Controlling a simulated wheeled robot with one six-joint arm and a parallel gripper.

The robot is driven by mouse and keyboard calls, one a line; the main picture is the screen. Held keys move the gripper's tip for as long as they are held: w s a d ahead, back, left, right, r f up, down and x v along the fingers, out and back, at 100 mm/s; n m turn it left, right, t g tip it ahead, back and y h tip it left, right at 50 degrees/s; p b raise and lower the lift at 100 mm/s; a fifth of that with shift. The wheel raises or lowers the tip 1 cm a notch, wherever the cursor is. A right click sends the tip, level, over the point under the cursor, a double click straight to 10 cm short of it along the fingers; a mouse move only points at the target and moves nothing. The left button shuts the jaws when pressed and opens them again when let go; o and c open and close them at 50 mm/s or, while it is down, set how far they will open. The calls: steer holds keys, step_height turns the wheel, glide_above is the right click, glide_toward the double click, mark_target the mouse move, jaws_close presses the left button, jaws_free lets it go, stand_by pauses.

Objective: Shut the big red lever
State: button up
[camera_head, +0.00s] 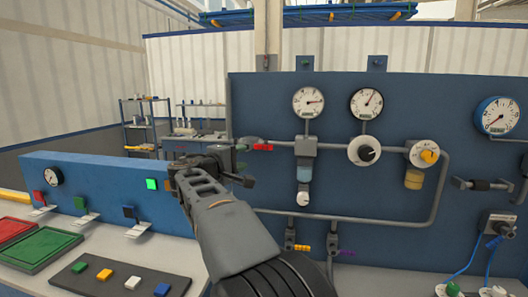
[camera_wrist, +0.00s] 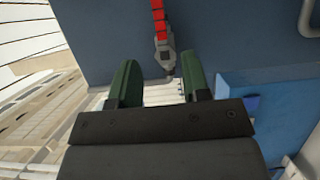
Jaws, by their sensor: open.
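The big red lever (camera_head: 263,147) lies level on the large blue panel, along the pipe just right of my gripper in the head view. In the wrist view the red lever (camera_wrist: 158,18) runs up from a grey valve body (camera_wrist: 166,50) to the top edge. My gripper (camera_head: 241,165) is open and empty, close to the lever's left end in the head view. In the wrist view its two dark green fingers (camera_wrist: 161,78) stand apart, with the valve body just beyond the gap between their tips. I cannot tell whether anything touches.
Round gauges (camera_head: 308,102) and regulator knobs (camera_head: 366,151) sit right of the lever. A grey pipe (camera_head: 400,222) runs below. A low blue panel (camera_head: 100,185) with small coloured switches stands left, behind red and green trays (camera_head: 40,249) and a dark button strip (camera_head: 120,279).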

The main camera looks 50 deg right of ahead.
mark_target(264, 148)
steer(key=d+p, duration=0.1)
steer(key=d, duration=0.3)
steer(key=w+d+p, duration=0.1)
steer(key=d, duration=0.3)
steer(key=w+d+p, duration=0.1)
steer(key=d, duration=0.3)
steer(key=shift+d, duration=0.4)
jaws_close()
